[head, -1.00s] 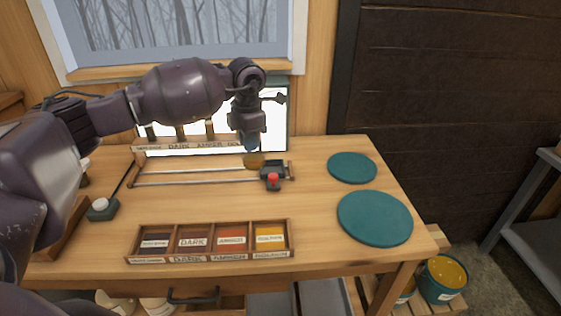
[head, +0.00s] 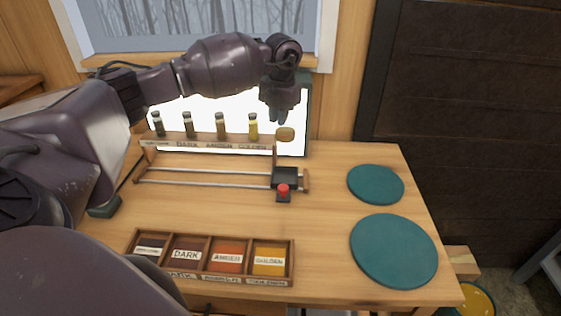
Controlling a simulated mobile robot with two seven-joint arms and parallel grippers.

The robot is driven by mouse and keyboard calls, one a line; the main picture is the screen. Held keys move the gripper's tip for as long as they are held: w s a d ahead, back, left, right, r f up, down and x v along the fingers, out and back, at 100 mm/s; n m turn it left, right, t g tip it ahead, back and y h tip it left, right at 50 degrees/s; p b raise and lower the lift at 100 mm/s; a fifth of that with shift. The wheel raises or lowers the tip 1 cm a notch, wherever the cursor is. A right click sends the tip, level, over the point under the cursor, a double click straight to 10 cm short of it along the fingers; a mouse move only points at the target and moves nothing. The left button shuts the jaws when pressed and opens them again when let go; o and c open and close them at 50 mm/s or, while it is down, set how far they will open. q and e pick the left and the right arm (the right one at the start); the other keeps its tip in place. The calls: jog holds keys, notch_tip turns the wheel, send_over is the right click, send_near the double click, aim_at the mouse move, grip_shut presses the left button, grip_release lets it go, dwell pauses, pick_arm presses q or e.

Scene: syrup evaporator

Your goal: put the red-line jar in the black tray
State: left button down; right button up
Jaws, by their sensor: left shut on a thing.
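My left gripper (head: 283,114) is above the back of the table, in front of the bright panel. It is shut on a small yellow-brown rounded thing (head: 285,133), most likely a jar, just right of the rack's last vial. No red line can be made out on it or on any vial. A small black holder (head: 286,177) with a red knob sits at the right end of two rails, below the held thing. The leftmost compartment of the wooden box (head: 150,246) has a blackish floor. I cannot tell which of these is the black tray. My right gripper is out of view.
A wooden rack (head: 205,146) holds several vials, dark to golden. The wooden box (head: 210,277) at the front has labelled compartments, dark to yellow. Two teal round mats (head: 376,184) (head: 394,250) lie at the right. Table between rails and box is clear.

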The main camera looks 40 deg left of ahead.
pick_arm(q)
notch_tip(320, 180, down, 14)
jog(key=shift+r+p, duration=0.1)
jog(key=shift+p, duration=0.25)
jog(key=shift+w+f, duration=0.1)
jog(key=shift+f, duration=0.25)
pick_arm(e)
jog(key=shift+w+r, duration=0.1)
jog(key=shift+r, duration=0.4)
pick_arm(q)
jog(key=shift+f, duration=0.1)
